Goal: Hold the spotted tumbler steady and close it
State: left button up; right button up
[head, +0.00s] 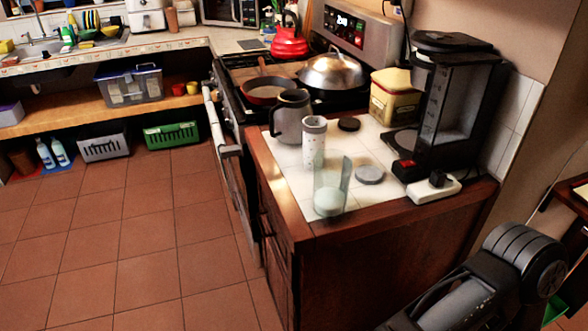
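The spotted tumbler (314,142), pale with small speckles, stands upright on the white tiled top of the counter. A flat grey disc like a lid (370,174) lies to its front right. A black disc like a lid (349,124) lies behind it to the right. I cannot tell which disc fits the tumbler, and its opening is too small to make out clearly. Neither gripper is in view; only a dark link of my arm shows at the bottom right, apart from the counter.
A grey jug (291,117) stands close behind the tumbler, and a clear glass (331,190) stands in front near the counter edge. A black coffee maker (462,100), a white power strip (433,188) and a yellow tin (394,96) crowd the right and back. Floor at left is clear.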

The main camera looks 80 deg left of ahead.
aim_at(314, 144)
jog(key=u, duration=2.8)
